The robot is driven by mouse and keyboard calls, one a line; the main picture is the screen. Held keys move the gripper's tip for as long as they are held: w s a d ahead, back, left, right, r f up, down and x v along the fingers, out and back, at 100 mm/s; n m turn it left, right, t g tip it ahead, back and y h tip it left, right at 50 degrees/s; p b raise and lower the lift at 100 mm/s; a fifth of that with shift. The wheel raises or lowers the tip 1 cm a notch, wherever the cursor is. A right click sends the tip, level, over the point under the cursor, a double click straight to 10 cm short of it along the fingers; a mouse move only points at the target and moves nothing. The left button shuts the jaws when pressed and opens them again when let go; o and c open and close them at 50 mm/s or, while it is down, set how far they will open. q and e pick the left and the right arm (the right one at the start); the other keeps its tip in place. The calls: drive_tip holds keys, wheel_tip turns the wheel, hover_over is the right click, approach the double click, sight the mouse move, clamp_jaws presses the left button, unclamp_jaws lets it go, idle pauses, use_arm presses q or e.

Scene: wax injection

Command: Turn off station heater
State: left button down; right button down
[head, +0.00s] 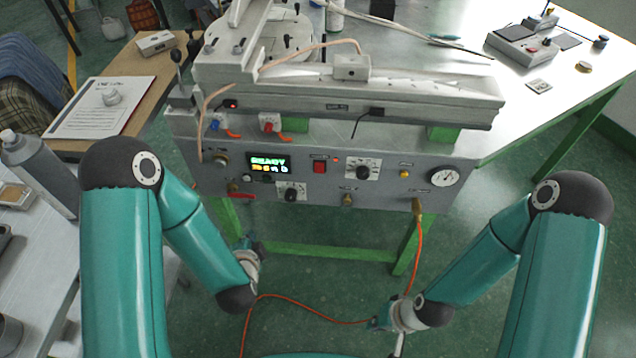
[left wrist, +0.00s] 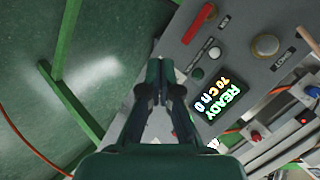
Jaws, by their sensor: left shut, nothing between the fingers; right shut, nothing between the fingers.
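The wax station's grey control panel (head: 390,193) faces me in the middle of the head view. Its lit display (head: 268,165) shows READY in green with yellow characters below; it also shows in the left wrist view (left wrist: 218,100). My left gripper (head: 251,246) is below the panel's left part. In the left wrist view, its fingers (left wrist: 160,72) are shut and empty, beside the panel's edge. My right gripper (head: 380,323) is low at the right, shut and empty, apart from the panel.
A round gauge (head: 445,177) and a brass fitting (head: 417,205) with an orange hose are at the panel's right. The hose (head: 310,305) loops between my arms near the floor. Green legs (head: 405,245) support the station. A spray can (head: 38,165) stands at left.

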sight(319, 172)
use_arm(q)
drive_tip(key=d+r+m+t+h+b, duration=0.1)
drive_tip(key=d+r+m+t+b, duration=0.2)
drive_tip(key=d, duration=0.4)
drive_tip(key=d+r+m+t+h+b, duration=0.1)
drive_tip(key=d+r+m+t+b, duration=0.1)
drive_tip(key=d, duration=0.6)
wheel_tip(319, 172, up, 4)
drive_tip(key=shift+w+d+f+m+t+h+b, duration=0.2)
drive_tip(key=shift+w+f+m+t+h+b, duration=0.15)
drive_tip(key=shift+m+b, duration=0.5)
drive_tip(key=w, duration=0.4)
drive_tip(key=w+f+p, duration=0.1)
drive_tip(key=w, duration=0.4)
drive_tip(key=w+f+p, duration=0.1)
drive_tip(key=w, duration=0.3)
drive_tip(key=shift+w+d, duration=0.15)
drive_tip(key=shift+w, duration=0.2)
drive_tip(key=shift+f, duration=0.1)
